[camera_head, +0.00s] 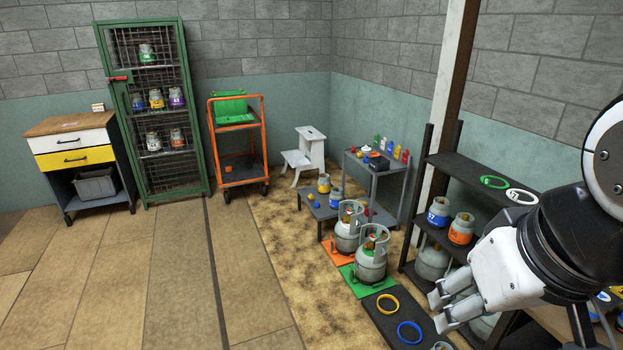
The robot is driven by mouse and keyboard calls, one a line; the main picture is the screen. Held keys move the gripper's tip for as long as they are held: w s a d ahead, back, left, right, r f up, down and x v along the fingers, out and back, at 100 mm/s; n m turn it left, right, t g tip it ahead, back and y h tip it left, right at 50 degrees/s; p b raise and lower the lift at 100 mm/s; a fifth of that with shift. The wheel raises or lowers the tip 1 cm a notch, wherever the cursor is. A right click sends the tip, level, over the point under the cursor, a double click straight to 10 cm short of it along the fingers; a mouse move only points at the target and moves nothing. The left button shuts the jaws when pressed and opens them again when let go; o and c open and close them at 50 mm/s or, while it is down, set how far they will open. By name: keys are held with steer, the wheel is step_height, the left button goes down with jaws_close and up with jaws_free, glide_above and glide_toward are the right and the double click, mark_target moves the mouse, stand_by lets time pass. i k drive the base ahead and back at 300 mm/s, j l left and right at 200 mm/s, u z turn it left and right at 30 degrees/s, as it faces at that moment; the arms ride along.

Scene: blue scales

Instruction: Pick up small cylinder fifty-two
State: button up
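Small gas cylinders with coloured number bands show in several places; I cannot read which one is fifty-two. A blue-banded cylinder (438,212) and an orange-banded cylinder (461,230) stand upright on the black shelf (470,172) at right. A yellow-banded cylinder (323,183) and a blue-banded one (336,198) stand on the low table. My gripper (441,311) is open and empty at lower right, apart from these cylinders.
Larger cylinders stand on an orange mat (334,254) and a green mat (349,273). A black mat (379,314) holds a yellow and a blue ring. An orange cart (262,140), white step stool (296,158) and drawer cabinet (103,134) stand behind. The left floor is clear.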

mark_target(336, 196)
steer(key=i+j+u, duration=0.15)
steer(key=i, duration=0.15)
steer(key=i+u, duration=0.1)
steer(key=i, duration=0.15)
steer(key=i+j+u, duration=0.1)
steer(key=i+u, duration=0.25)
steer(key=i, duration=1.6)
steer(key=i+z, duration=0.1)
steer(key=i, duration=0.65)
steer(key=i+j+z, duration=0.1)
steer(key=i, duration=0.7)
steer(key=i+l+z, duration=0.1)
steer(key=i+z, duration=0.15)
steer(key=z, duration=0.15)
steer(key=i+z, duration=0.25)
steer(key=z, duration=0.15)
steer(key=i+z, duration=0.4)
steer(key=i+j+z, duration=0.1)
steer(key=z, duration=0.3)
